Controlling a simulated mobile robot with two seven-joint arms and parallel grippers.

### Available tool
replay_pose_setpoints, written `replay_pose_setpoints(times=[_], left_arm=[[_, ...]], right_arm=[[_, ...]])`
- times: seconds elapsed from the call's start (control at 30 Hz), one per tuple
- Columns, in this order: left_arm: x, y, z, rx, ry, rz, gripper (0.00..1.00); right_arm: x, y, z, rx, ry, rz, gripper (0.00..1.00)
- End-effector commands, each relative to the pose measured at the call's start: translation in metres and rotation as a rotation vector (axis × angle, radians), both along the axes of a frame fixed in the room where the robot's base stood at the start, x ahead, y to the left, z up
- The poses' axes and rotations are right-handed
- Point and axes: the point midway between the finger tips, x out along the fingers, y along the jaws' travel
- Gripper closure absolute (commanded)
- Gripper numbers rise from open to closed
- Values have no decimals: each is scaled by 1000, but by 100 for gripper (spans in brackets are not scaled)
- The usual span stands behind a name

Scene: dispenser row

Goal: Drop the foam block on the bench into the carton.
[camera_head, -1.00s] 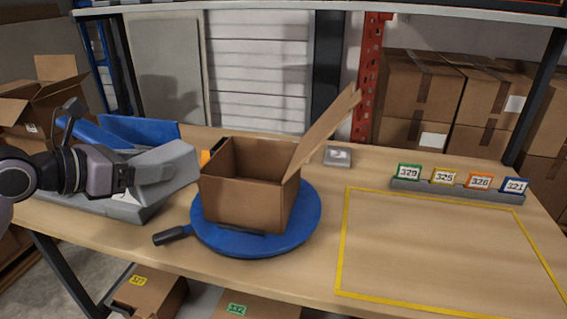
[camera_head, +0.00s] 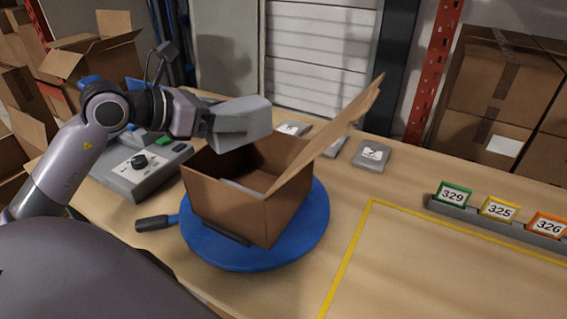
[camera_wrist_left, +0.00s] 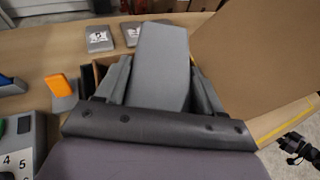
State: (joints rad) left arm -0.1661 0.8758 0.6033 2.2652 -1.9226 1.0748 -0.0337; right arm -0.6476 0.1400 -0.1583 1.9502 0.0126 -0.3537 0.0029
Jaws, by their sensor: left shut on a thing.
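My left gripper (camera_head: 207,122) is shut on the grey foam block (camera_head: 243,122). In the left wrist view the block (camera_wrist_left: 160,62) sits between both fingers. The brown carton (camera_head: 228,205) stands open on a blue turntable (camera_head: 255,254), with a tall flap raised on its right. In the head view the block appears above the carton's far left part. In the left wrist view the block and gripper hide most of the carton. Something pale shows inside the carton, too hidden to name.
A grey device with a knob (camera_head: 138,162) stands left of the carton. Grey flat pads (camera_head: 371,156) lie behind it. An orange object (camera_wrist_left: 62,86) shows in the left wrist view. Number cards (camera_head: 500,209) stand at the right. The yellow-outlined bench area (camera_head: 440,270) is clear.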

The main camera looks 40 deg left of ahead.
Motion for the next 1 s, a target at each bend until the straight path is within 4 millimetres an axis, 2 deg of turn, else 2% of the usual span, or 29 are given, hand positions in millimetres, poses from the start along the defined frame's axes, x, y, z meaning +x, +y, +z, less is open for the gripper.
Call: replay_pose_setpoints(times=[0.17, 0.6, 0.97, 1.0], left_arm=[[0, 0, -9, -1, 0, 0, 61], [0, 0, -56, 0, 0, 0, 61], [0, 0, -60, 0, 0, 0, 61], [0, 0, -60, 0, 0, 0, 20]], right_arm=[[0, 0, -6, 0, 1, 1, 57], [-2, 1, -39, 1, 4, 1, 57], [-2, 1, -40, 1, 4, 1, 57], [-2, 1, -40, 1, 4, 1, 57]])
